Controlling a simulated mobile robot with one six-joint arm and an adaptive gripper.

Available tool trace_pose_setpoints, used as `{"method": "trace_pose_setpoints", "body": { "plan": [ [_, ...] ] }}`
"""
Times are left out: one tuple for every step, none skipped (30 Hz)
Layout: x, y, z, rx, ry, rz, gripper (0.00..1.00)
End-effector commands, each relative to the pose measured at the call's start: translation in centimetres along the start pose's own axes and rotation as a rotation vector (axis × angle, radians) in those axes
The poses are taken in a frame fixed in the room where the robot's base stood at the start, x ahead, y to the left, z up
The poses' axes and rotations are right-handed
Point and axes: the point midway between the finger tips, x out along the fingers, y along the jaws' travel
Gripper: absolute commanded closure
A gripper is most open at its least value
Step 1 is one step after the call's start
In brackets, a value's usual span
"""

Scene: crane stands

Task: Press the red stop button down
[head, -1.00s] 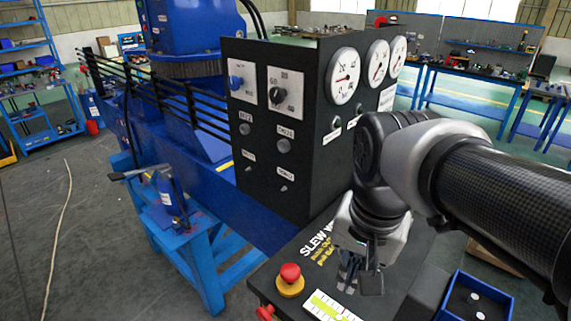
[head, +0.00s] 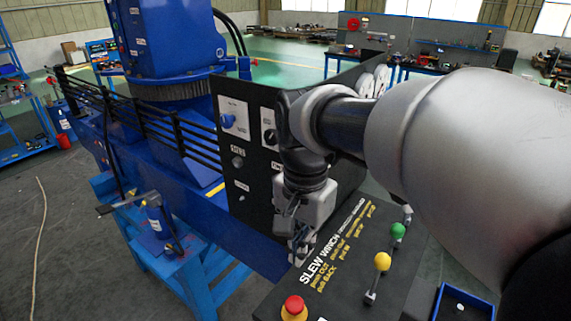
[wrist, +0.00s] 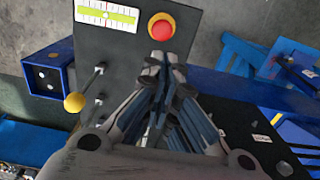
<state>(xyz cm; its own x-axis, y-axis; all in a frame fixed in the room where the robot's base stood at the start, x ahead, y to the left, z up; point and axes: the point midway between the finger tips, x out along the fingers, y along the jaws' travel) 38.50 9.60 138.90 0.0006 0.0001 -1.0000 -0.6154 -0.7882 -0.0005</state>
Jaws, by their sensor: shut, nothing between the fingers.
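The red stop button (head: 294,305) is a round red mushroom head on a yellow base. It sits at the near left corner of the black control panel (head: 335,294). In the wrist view the red button (wrist: 161,28) shows at the top centre, just beyond my fingertips. My gripper (head: 300,258) points down over the far left part of the panel, behind the button in the head view and apart from it. In the wrist view my gripper (wrist: 163,58) has its fingers together with nothing between them. The button looks raised.
A yellow-knobbed lever (head: 382,262) and a green-knobbed lever (head: 397,231) stand on the panel to the right. A black upright gauge box (head: 250,175) rises behind my gripper. A white level gauge (wrist: 107,14) lies beside the button. A blue tray (head: 462,303) is at right.

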Motion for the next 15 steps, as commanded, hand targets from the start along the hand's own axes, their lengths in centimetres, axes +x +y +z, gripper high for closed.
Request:
{"method": "trace_pose_setpoints", "body": {
  "plan": [
    [0.5, 0.1, 0.0, 0.0, -0.002, 0.003, 1.0],
    [0.9, 0.1, 0.1, 0.0, -0.003, 0.004, 1.0],
    [1.4, 0.1, 0.0, 0.0, -0.002, 0.003, 1.0],
    [1.9, 0.1, 0.1, 0.0, -0.003, 0.004, 1.0],
    [2.5, 0.1, 0.1, 0.0, -0.004, 0.005, 1.0],
    [3.3, 0.1, 0.1, 0.0, -0.003, 0.004, 1.0],
    [3.9, 0.1, 0.1, 0.0, -0.004, 0.005, 1.0],
    [4.6, 0.1, 0.1, 0.0, -0.004, 0.005, 1.0],
    [5.5, 0.1, 0.1, 0.0, -0.004, 0.005, 1.0],
    [6.2, 0.1, 0.1, 0.0, -0.004, 0.006, 1.0],
    [6.9, 0.1, 0.1, 0.0, -0.003, 0.005, 1.0],
    [7.7, 0.1, 0.1, 0.0, -0.004, 0.005, 1.0],
    [8.4, 0.1, 0.1, 0.0, -0.004, 0.005, 1.0],
    [9.0, 0.1, 0.1, 0.0, -0.003, 0.004, 1.0],
    [9.8, 0.1, 0.1, 0.0, -0.004, 0.005, 1.0]
  ]
}}
